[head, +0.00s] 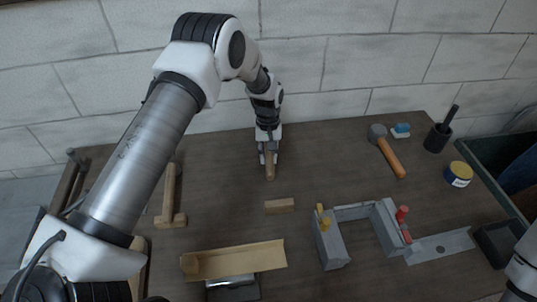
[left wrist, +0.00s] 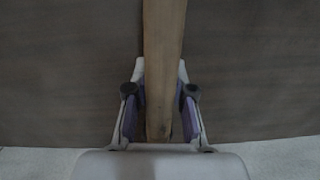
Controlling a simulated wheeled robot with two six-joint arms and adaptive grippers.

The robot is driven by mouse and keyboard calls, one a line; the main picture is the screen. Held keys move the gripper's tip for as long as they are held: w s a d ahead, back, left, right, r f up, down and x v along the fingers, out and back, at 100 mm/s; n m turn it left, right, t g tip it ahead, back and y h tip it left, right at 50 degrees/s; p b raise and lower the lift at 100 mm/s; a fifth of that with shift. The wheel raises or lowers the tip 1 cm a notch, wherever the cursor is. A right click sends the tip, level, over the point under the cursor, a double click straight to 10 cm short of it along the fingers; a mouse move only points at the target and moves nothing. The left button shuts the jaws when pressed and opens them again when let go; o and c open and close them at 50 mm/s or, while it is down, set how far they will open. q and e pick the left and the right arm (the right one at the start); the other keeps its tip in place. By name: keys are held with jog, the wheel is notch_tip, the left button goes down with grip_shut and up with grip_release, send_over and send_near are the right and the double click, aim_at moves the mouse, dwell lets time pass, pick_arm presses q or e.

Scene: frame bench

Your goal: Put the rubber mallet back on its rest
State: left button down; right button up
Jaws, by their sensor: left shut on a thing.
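The rubber mallet (head: 386,150) has a dark grey head and an orange handle. It lies on the bench at the back right, head toward the wall, clear of my grippers. My left gripper (head: 269,158) is at the back middle of the bench, pointing down, shut on a wooden bar (head: 270,173). In the left wrist view the bar (left wrist: 163,60) stands between the two fingers (left wrist: 160,100) and runs out past them. I cannot tell which thing is the mallet's rest. My right gripper is not in view.
A wooden block (head: 279,206) and a grey fixture (head: 331,245) with yellow and red parts stand in the middle. A tan trough (head: 235,260) is in front. An L-shaped wooden piece (head: 171,200) lies left. A black cup (head: 437,138) and yellow-lidded tub (head: 458,174) stand right.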

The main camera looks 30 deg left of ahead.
pick_arm(q)
jog(key=shift+f, duration=0.15)
jog(key=c, duration=0.9)
grip_release()
jog(key=r, duration=0.8)
jog(key=w+r, duration=0.1)
jog(key=r, duration=0.3)
jog(key=shift+a, duration=0.4)
jog(key=shift+w, duration=0.1)
jog(key=shift+f, duration=0.15)
